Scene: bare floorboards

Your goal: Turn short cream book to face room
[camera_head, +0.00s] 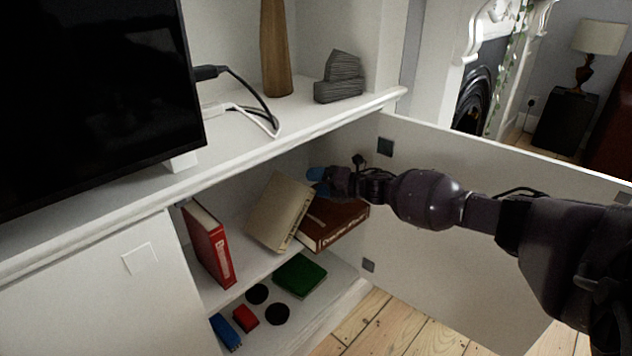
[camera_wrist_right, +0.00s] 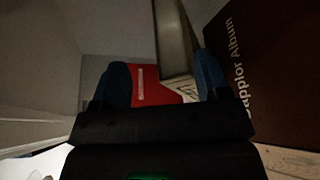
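The short cream book (camera_head: 278,211) stands tilted on the upper shelf of the open cabinet, leaning toward the brown book at its right. In the right wrist view, the cream book (camera_wrist_right: 174,38) shows as a narrow edge running down between my fingers. My right gripper (camera_head: 318,180) is inside the cabinet behind the top right of the cream book. In the wrist view the right gripper's blue fingers (camera_wrist_right: 163,82) are apart. The cream book's edge lies in the gap ahead; whether a finger touches it I cannot tell. My left gripper is not in view.
A brown album (camera_head: 338,224) lies right of the cream book, and a red book (camera_head: 208,245) stands at the left. A green book (camera_head: 299,275) and small items are on the lower shelf. The open cabinet door (camera_head: 440,270) is behind my arm.

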